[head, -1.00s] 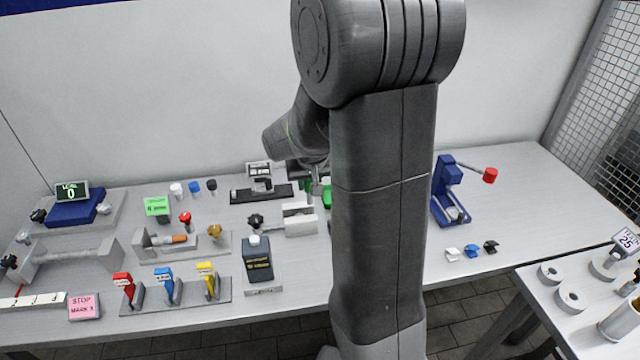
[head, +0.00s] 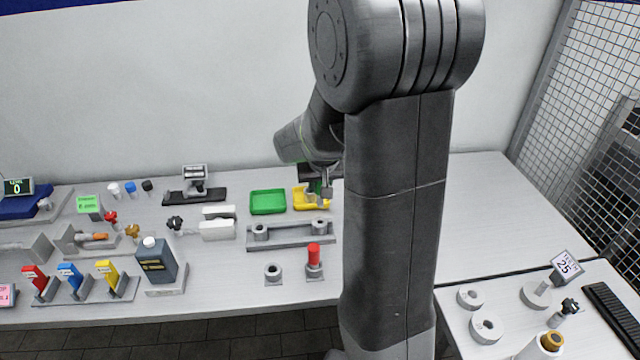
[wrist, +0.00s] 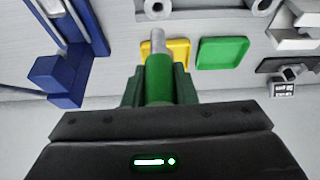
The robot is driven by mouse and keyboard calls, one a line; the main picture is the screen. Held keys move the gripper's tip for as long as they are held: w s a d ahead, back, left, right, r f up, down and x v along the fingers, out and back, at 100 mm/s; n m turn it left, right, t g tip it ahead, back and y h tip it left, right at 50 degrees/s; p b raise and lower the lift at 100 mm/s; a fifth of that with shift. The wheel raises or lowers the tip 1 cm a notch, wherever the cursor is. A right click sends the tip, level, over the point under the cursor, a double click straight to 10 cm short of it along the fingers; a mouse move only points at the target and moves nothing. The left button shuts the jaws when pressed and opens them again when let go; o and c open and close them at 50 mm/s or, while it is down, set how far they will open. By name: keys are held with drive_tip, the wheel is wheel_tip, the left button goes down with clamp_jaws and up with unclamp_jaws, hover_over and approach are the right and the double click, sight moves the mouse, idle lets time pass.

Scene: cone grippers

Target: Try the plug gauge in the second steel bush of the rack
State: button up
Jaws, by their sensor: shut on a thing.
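The plug gauge (wrist: 158,78) has a green handle and a steel pin pointing up the wrist view. My gripper (wrist: 160,92) is shut on its handle. In the head view, my gripper (head: 322,174) is partly hidden by my arm and hangs behind the rack, near the yellow tray. The grey rack (head: 290,238) carries a left steel bush (head: 260,231) and a right steel bush (head: 320,227). The rack also shows at the top edge of the wrist view (wrist: 207,14), cut off. The pin is apart from both bushes.
A yellow tray (head: 299,198) and green tray (head: 268,202) lie behind the rack. In front stand an empty round holder (head: 273,272) and a red-handled piece (head: 314,254) in its holder. A blue press (wrist: 68,75) stands left in the wrist view.

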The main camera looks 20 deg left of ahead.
sight(319, 202)
drive_tip(key=shift+a, duration=0.1)
drive_tip(key=shift+f+b, duration=2.3)
drive_tip(key=shift+f, duration=0.1)
drive_tip(key=shift+f+b, duration=0.65)
drive_tip(key=shift+b, duration=0.2)
idle(0.4)
drive_tip(key=shift+r, duration=0.25)
idle(0.7)
drive_tip(key=shift+r+p, duration=0.45)
drive_tip(key=shift+b, duration=0.3)
idle(1.3)
drive_tip(key=shift+f+b, duration=0.5)
drive_tip(key=shift+f, duration=0.15)
idle(0.6)
